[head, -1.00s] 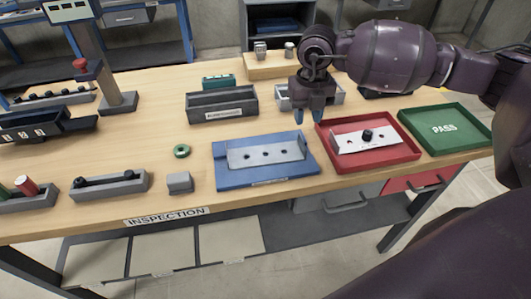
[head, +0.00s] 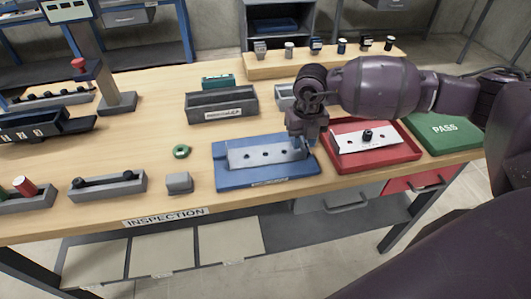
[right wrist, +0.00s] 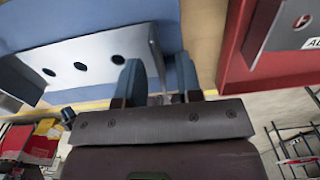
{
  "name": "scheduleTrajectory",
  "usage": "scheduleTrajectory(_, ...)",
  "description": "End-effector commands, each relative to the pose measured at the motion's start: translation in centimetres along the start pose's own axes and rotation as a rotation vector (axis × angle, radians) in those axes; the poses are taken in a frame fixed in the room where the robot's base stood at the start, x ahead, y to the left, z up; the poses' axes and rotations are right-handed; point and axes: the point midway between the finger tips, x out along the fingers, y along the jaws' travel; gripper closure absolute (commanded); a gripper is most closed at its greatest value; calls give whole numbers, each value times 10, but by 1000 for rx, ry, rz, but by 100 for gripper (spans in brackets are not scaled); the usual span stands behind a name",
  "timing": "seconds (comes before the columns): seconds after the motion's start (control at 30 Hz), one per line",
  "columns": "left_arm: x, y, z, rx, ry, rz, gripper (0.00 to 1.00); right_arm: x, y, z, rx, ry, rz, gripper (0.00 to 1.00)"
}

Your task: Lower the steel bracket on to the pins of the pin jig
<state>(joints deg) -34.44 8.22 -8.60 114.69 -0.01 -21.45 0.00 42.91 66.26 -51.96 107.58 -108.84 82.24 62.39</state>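A steel bracket (head: 260,153), a pale plate with three dark holes and an upturned right end, lies in the blue tray (head: 235,180). It also shows in the right wrist view (right wrist: 60,62). My right gripper (head: 300,145) is down at the bracket's right end. In the right wrist view its two blue fingers (right wrist: 158,78) stand apart, with the bracket's end flange between them; I see no clear grip. No pins show under the bracket. A grey block with dark pegs (head: 108,185), possibly the pin jig, stands at the left front. My left gripper is out of view.
A red tray (head: 375,160) with a similar bracket and a dark knob is just right of my right gripper. A green PASS tray (head: 450,132) lies beyond it. A grey block (head: 179,183) and green ring (head: 181,151) stand left of the blue tray. A grey bin (head: 220,105) is behind.

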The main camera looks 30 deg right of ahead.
Motion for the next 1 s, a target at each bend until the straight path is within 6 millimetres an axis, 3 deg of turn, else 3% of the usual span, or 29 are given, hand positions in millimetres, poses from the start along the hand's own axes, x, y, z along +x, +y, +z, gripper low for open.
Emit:
scheduleTrajectory(0.03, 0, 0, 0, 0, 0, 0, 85, 0, 0, 0, 0, 0, 0, 75)
scheduleTrajectory(0.2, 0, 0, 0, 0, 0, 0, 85, 0, 0, 0, 0, 0, 0, 100)
scheduleTrajectory(0.77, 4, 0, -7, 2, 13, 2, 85, -5, 0, 1, 0, -4, 2, 100)
scheduleTrajectory(1.0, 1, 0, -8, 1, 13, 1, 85, -38, 1, 1, 0, -7, 3, 100)
